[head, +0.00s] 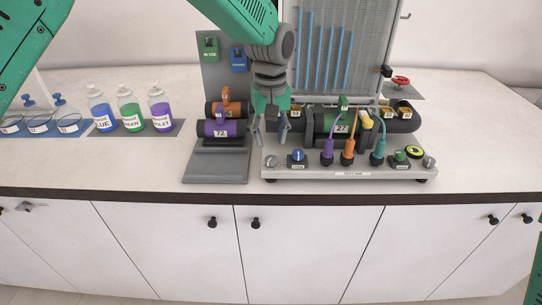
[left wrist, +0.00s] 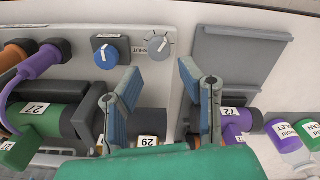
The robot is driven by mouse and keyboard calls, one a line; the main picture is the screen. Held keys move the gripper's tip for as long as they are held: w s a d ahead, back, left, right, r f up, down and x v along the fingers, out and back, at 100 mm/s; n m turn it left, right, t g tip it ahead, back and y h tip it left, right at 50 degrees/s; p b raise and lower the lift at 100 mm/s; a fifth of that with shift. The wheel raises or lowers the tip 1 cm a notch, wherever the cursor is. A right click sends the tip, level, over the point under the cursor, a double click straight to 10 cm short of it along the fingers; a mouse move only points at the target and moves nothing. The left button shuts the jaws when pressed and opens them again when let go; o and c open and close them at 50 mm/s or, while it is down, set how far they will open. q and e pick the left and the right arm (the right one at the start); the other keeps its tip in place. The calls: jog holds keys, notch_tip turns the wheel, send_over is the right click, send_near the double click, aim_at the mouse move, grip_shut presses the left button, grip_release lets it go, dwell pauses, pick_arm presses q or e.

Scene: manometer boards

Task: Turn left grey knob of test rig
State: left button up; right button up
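The test rig (head: 350,173) is a light grey panel on the bench with hoses and knobs. Its left grey knob (head: 270,161) is at the panel's left end; it shows in the left wrist view (left wrist: 159,46) with a white pointer line. The blue knob (head: 297,156) stands beside it, also in the left wrist view (left wrist: 107,57). My left gripper (head: 271,137) hangs above and behind the left grey knob. In the left wrist view its fingers (left wrist: 160,70) are apart and empty, with the knob just beyond the gap between the tips. My right gripper is out of view.
Left of the rig stands a grey rack (head: 216,168) with purple cylinder 72 (head: 218,128) and an orange one. Purple, orange and teal hoses (head: 348,148) rise from the panel's middle. Labelled bottles (head: 130,112) and flasks stand further left. The bench front strip is clear.

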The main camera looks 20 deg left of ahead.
aim_at(271, 158)
pick_arm(q)
jog(key=f, duration=0.5)
jog(key=shift+s+d+f, duration=0.1)
jog(key=shift+d+f, duration=0.05)
jog(key=shift+d, duration=0.15)
jog(key=shift+a+f, duration=0.15)
jog(key=shift+f, duration=0.3)
jog(key=shift+c, duration=0.4)
grip_shut()
